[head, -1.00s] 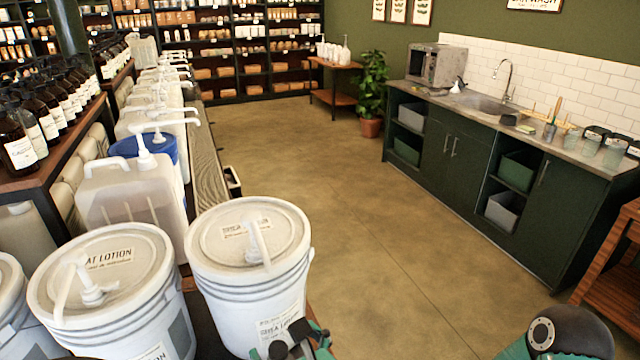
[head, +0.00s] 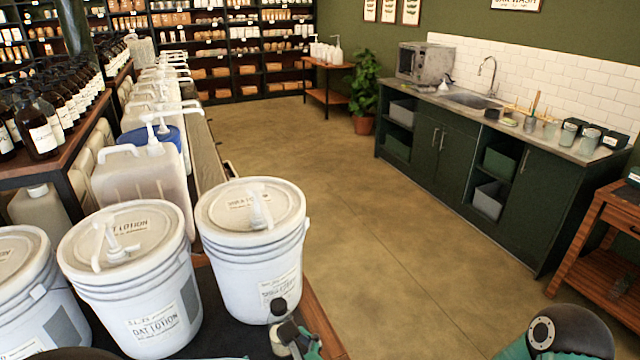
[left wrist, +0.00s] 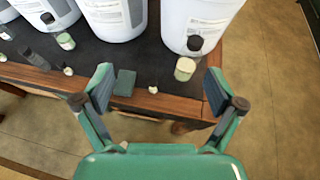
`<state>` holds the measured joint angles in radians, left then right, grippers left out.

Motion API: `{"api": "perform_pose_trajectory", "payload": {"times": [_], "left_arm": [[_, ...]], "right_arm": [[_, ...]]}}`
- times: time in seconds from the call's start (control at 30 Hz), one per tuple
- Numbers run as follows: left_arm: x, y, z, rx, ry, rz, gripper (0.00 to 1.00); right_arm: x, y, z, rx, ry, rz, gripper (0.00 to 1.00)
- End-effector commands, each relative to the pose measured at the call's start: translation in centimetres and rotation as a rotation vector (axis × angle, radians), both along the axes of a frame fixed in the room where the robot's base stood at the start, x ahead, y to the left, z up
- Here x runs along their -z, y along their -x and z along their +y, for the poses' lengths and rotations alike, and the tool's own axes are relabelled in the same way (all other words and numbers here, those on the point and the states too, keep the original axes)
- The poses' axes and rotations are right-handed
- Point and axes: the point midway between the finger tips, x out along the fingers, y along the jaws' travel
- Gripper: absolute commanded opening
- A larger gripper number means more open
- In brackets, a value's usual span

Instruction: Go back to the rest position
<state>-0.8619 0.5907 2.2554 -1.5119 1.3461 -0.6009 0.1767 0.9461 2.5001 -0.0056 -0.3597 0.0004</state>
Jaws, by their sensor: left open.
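My left gripper (left wrist: 158,90) is open and empty in the left wrist view, its two fingers wide apart over the wooden front edge of the bucket table (left wrist: 40,78). In the head view, green and dark parts show below this bucket at the bottom edge; how much is gripper is unclear. A teal and black part of my right arm shows at bottom right; the right gripper is out of view.
The Oat Lotion bucket (head: 135,290) and another bucket (head: 35,290) stand to the left. A dark green block (left wrist: 125,82) lies on the dark mat near the table edge. Open floor (head: 370,230) lies between the buckets and the sink counter (head: 465,150). A wooden stand (head: 600,235) is at the right.

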Motion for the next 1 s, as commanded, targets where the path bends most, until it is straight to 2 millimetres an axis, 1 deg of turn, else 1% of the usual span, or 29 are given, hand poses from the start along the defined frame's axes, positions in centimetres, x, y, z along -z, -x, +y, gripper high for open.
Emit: {"api": "perform_pose_trajectory", "payload": {"times": [0.03,0.17,0.27,0.3,0.37,0.4,0.47,0.57,0.6,0.67,0.7,0.77,0.8,0.87,0.9,0.97,1.0], "left_arm": [[1.3,0.1,0.5,-0.018,0.014,0.026,0.94],[4.3,0.8,1.5,-0.073,0.066,0.096,0.94],[7.0,1.6,2.3,-0.126,0.117,0.159,0.94],[8.2,2.0,2.8,-0.154,0.139,0.188,0.94],[10.1,2.7,3.3,-0.196,0.178,0.231,0.94],[11.6,3.3,3.7,-0.233,0.21,0.264,0.94],[13.9,4.4,4.3,-0.293,0.262,0.315,0.94],[18.7,6.9,5.1,-0.44,0.384,0.416,0.94],[21.0,8.3,5.3,-0.524,0.449,0.463,0.94],[24.8,10.8,5.4,-0.688,0.575,0.532,0.94],[27.4,12.6,5.1,-0.823,0.674,0.573,0.94],[31.3,15.1,4.1,-1.071,0.848,0.609,0.94],[33.3,16.2,3.2,-1.242,0.964,0.607,0.94],[36.0,16.8,2.0,-1.501,1.129,0.565,0.94],[37.6,16.7,1.4,-1.666,1.227,0.514,0.94],[39.7,16.1,1.3,-1.896,1.354,0.404,0.94],[41.0,15.5,1.5,-2.027,1.424,0.318,0.94]], "right_arm": [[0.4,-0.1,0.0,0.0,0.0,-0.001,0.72],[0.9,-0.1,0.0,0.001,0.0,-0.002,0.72],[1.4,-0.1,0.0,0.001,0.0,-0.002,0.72],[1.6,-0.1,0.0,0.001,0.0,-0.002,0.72],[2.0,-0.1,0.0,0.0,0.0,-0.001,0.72],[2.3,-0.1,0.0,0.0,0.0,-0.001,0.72],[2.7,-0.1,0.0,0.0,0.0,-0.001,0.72],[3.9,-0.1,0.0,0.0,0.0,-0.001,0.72],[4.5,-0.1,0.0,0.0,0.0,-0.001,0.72],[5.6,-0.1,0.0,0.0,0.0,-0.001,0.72],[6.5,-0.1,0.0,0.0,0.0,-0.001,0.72],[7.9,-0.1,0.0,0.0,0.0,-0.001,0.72],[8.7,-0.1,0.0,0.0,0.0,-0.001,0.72],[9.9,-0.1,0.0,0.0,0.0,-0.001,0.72],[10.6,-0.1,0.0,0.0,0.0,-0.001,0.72],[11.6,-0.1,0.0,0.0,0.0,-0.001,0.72],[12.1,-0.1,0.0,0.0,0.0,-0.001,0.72]]}}
